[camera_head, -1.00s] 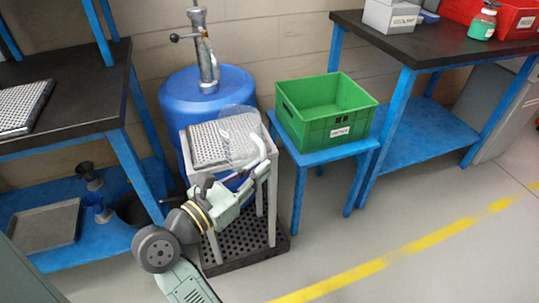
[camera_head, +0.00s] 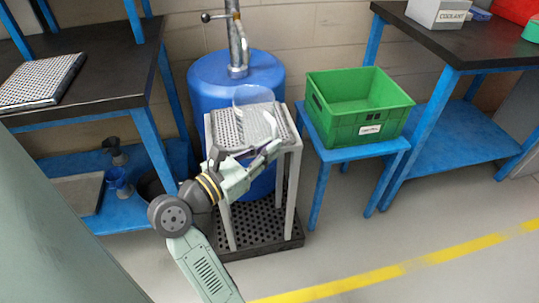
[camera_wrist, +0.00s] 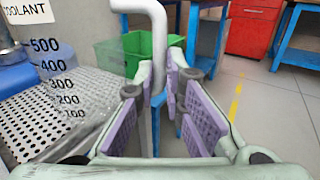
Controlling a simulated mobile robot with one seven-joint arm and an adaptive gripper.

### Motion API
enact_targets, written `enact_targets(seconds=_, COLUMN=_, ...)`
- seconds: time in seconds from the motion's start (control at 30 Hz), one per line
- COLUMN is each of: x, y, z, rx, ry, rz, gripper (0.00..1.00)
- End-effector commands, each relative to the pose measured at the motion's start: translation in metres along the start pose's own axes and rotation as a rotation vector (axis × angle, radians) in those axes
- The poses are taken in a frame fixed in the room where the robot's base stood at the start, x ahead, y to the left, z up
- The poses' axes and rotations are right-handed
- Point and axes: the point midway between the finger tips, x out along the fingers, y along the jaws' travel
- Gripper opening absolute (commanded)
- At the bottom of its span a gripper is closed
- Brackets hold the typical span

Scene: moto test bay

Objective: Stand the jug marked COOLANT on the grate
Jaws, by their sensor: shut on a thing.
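The clear jug (camera_head: 250,101) is over the perforated grate (camera_head: 225,132) on the light grey stand beneath the blue drum's tap. It looks upright; I cannot tell whether its base touches the grate. The wrist view shows the jug (camera_wrist: 88,88) on the left, with part of the word COOLANT and marks from 100 to 500, and the grate (camera_wrist: 18,125) through and beside it. My gripper (camera_head: 270,150) is at the grate's front right. In the wrist view my gripper (camera_wrist: 160,95) has its purple pads around the jug's pale handle (camera_wrist: 155,40), shut on it.
The blue drum (camera_head: 235,80) stands behind the stand. A green crate (camera_head: 360,125) sits on a blue table close to the right. Another perforated plate (camera_head: 40,82) lies on the left bench. Open floor lies at front right.

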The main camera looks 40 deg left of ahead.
Motion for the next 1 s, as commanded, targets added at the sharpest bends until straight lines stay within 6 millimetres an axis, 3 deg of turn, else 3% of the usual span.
enact_targets(seconds=1.0, x=0.049, y=0.080, z=-0.015, rx=0.001, ry=0.000, rz=0.000, gripper=0.00)
